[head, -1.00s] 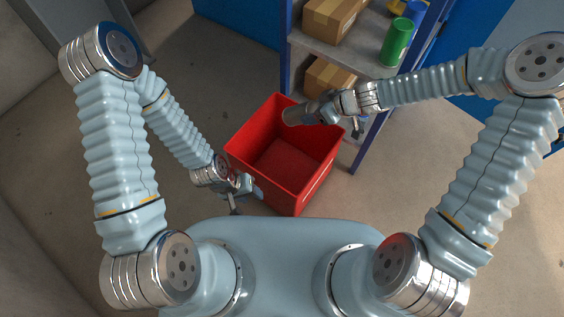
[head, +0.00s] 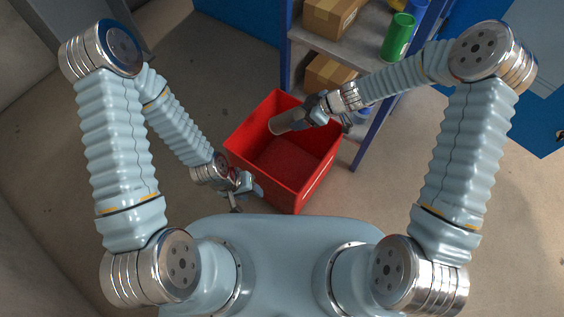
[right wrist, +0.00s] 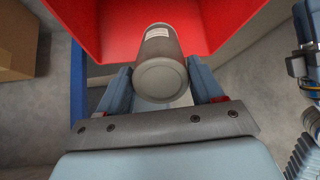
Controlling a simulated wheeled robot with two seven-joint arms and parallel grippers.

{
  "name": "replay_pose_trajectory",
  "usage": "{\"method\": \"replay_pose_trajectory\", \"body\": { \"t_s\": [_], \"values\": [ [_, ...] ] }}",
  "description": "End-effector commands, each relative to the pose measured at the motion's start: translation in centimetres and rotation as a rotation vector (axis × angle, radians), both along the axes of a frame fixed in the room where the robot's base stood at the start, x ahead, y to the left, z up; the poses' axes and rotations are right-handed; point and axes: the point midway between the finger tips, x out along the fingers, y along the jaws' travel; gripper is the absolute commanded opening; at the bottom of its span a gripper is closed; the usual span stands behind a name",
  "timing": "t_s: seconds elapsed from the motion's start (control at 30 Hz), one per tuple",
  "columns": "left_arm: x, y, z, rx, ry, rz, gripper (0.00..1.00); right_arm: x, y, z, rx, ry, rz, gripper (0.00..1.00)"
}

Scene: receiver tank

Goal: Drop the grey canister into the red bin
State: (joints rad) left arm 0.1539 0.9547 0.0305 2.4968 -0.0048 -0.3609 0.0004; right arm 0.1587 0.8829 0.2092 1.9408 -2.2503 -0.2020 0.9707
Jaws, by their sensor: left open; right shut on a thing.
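The grey canister (head: 287,121) is in my right gripper (head: 312,110), which is shut on it. In the head view the canister shows over the back part of the red bin (head: 322,182). In the right wrist view the canister (right wrist: 160,72), with a white label, sits between the two fingers (right wrist: 160,90), and the red bin (right wrist: 228,18) is beyond it. The bin is open at the top and its visible floor is empty. My left gripper (head: 238,193) is open and empty, beside the bin's left front side.
A shelf unit (head: 345,52) with blue posts stands behind the bin to the right. It holds cardboard boxes (head: 330,17), a green can (head: 398,37) and a blue object. The concrete floor left of the bin is clear.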

Motion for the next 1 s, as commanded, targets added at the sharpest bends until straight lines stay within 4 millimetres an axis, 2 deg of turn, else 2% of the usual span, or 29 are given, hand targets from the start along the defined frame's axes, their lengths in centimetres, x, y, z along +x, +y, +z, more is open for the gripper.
{"method": "replay_pose_trajectory", "body": {
  "t_s": [0.33, 0.37, 0.53, 0.83, 1.0],
  "values": [
    [0.0, 0.0, -0.3, 0.001, 0.0, 0.001, 0.44, 0.1, 0.1, -0.3, 0.001, -0.002, 0.0, 0.0],
    [0.0, 0.0, -0.3, 0.001, 0.0, 0.001, 0.44, 0.1, 0.1, -0.3, 0.001, -0.002, 0.0, 0.68],
    [0.0, 0.0, -0.3, 0.001, 0.0, 0.001, 0.44, 0.0, 0.0, -0.3, 0.0, -0.002, 0.0, 0.94],
    [0.0, 0.0, -0.3, 0.001, 0.0, 0.001, 0.44, 0.0, -0.1, -0.3, -0.001, 0.0, -0.001, 0.96],
    [0.0, 0.0, 0.1, 0.0, 0.0, 0.0, 0.44, -0.3, -1.1, 1.2, -0.002, -0.003, 0.0, 0.96]
  ]
}}
